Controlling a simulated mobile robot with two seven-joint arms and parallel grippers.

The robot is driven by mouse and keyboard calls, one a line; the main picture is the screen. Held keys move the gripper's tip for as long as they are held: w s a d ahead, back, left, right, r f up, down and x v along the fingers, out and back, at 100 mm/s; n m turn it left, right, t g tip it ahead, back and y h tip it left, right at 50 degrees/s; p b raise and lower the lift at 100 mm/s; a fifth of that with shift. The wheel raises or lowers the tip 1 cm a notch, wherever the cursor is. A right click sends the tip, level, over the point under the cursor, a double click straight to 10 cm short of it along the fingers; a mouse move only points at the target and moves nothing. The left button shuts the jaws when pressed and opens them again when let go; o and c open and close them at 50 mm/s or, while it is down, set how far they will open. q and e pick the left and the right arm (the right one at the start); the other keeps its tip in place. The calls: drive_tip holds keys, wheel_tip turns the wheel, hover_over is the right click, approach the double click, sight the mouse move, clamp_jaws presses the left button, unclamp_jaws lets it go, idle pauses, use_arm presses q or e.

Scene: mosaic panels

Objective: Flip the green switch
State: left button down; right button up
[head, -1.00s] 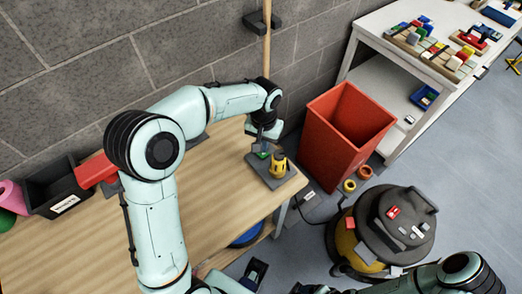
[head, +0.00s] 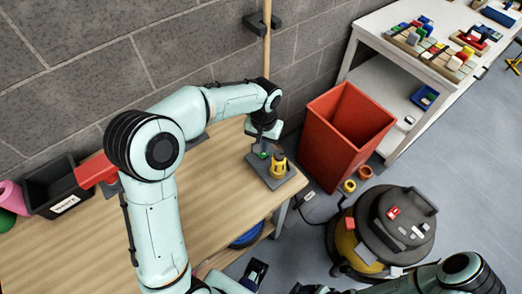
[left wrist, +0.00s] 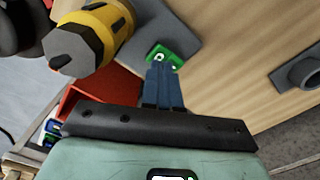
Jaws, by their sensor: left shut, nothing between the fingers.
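The green switch (head: 264,154) sits on a grey base plate (head: 282,184) at the right end of the wooden table. It also shows in the left wrist view (left wrist: 166,54), where its white marking is partly visible. My left gripper (head: 262,142) is right over the switch. In the left wrist view its blue fingers (left wrist: 162,68) are together and empty, with the tips at the switch's near edge. I cannot tell whether they touch it.
A yellow and black knob-like thing (head: 279,165) stands beside the switch on the plate. A red bin (head: 325,140) is right of the table. A vacuum cleaner (head: 395,220) stands on the floor. The table's middle (head: 215,200) is clear. A black box (head: 45,185) is at left.

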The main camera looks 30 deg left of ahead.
sight(263, 154)
use_arm(q)
drive_tip(key=shift+f+b, duration=0.9)
drive_tip(key=shift+f, duration=0.5)
use_arm(e)
drive_tip(key=shift+s+f, duration=0.3)
drive_tip(key=shift+f, duration=0.6)
use_arm(q)
drive_tip(key=shift+r, duration=0.1)
use_arm(e)
drive_tip(key=shift+r, duration=0.1)
use_arm(q)
drive_tip(key=shift+r+p, duration=2.5)
drive_tip(key=shift+r, duration=0.95)
use_arm(e)
drive_tip(key=r, duration=0.1)
drive_tip(key=w+r, duration=0.1)
drive_tip(key=r, duration=0.1)
drive_tip(key=w+r, duration=0.1)
drive_tip(key=r, duration=0.1)
use_arm(q)
drive_tip(key=shift+f, duration=0.1)
use_arm(e)
drive_tip(key=shift+s, duration=0.1)
